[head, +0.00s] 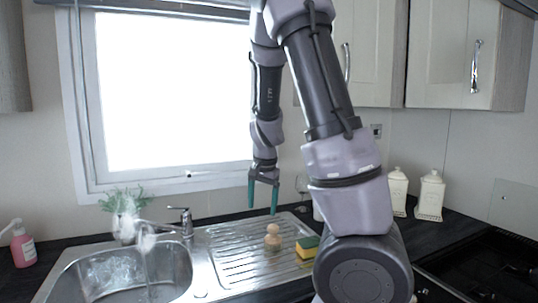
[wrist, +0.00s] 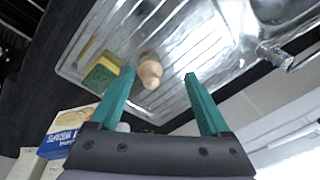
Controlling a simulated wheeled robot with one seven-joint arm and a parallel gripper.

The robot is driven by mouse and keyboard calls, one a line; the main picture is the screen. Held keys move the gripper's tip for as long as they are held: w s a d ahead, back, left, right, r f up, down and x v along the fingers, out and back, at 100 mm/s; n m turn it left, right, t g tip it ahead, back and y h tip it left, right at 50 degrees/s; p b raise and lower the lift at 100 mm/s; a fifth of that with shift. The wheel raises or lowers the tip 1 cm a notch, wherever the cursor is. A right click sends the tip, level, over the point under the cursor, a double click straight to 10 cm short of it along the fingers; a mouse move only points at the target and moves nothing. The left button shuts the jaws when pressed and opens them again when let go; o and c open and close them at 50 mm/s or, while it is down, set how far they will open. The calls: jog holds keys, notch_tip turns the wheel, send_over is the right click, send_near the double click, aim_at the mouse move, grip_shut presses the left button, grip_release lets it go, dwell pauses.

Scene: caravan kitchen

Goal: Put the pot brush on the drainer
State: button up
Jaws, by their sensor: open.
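The pot brush (head: 273,238), a small pale wooden piece with a round knob, stands on the ribbed metal drainer (head: 232,240) to the right of the sink bowl. It also shows in the wrist view (wrist: 150,72), where its knob end lies between the lines of my two fingers. My gripper (head: 263,208) has teal fingers that are spread apart and empty. It hangs pointing down above the drainer, over the brush and clear of it. The fingers also show in the wrist view (wrist: 161,74). Nothing hides the brush.
A yellow and green sponge (head: 308,247) lies right of the brush. The sink bowl (head: 120,275) and tap (head: 186,220) are to the left, with a pink soap bottle (head: 21,245) beyond. White canisters (head: 430,195) stand at the right, near the dark hob (head: 490,265).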

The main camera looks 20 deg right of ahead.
jog(key=s+a+r+n+t+y, duration=0.1)
jog(key=s+a+r+n+t, duration=0.1)
jog(key=s+r, duration=0.6)
jog(key=s+a+r+n+t+y, duration=0.1)
jog(key=s+a+r+n+t, duration=0.2)
jog(key=s+r, duration=0.6)
notch_tip(320, 180, up, 4)
jog(key=shift+s+r+n, duration=0.15)
jog(key=shift+n, duration=0.25)
jog(key=shift+o, duration=0.3)
